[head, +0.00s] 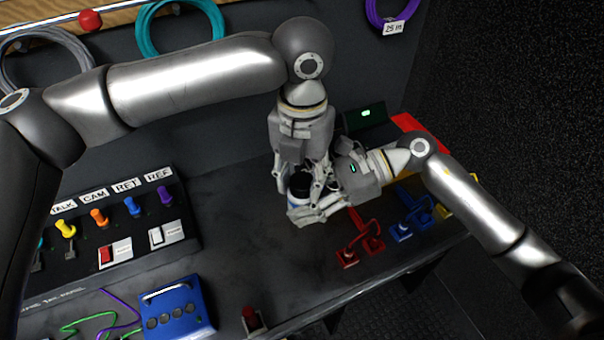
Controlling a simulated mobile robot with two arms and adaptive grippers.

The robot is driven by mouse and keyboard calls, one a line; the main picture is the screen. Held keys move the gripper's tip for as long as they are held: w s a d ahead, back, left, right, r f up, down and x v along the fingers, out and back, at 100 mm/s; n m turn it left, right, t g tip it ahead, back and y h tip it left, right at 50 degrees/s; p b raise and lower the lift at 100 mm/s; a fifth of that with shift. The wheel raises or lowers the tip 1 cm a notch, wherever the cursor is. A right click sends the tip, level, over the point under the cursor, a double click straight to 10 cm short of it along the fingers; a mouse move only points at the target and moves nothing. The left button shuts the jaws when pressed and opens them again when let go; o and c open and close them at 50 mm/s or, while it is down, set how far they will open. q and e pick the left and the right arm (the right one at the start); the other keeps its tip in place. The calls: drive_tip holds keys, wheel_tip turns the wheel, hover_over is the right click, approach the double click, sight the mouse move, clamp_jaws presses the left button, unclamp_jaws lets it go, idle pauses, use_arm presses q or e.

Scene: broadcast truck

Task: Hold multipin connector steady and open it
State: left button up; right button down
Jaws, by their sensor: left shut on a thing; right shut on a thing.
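The multipin connector (299,184) is a small dark piece with a bit of blue, largely hidden between my two grippers above the dark bench. My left gripper (306,180) points down from above and is shut on its upper part. My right gripper (308,208) reaches in from the right and is shut around its lower part. The fingers of both grippers are close together and cover most of the connector. I cannot tell whether its two parts are joined or apart.
Red clamps (360,241), blue clamps (411,217) and a green-lit box (365,117) stand right of the grippers. A switch panel (120,240) and a blue box (178,309) are at left. A red-topped switch (252,320) sits at the front edge. Bench between is clear.

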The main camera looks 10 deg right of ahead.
use_arm(q)
drive_tip(key=n, duration=0.6)
drive_tip(key=shift+d, duration=0.1)
drive_tip(key=n, duration=0.6)
drive_tip(key=shift+n, duration=0.4)
drive_tip(key=n, duration=0.4)
drive_tip(key=shift+n, duration=0.4)
drive_tip(key=n, duration=0.6)
use_arm(e)
drive_tip(key=shift+s, duration=0.1)
use_arm(q)
drive_tip(key=n, duration=1)
drive_tip(key=shift+r, duration=0.1)
drive_tip(key=n, duration=0.5)
drive_tip(key=shift+w, duration=0.1)
drive_tip(key=n, duration=0.4)
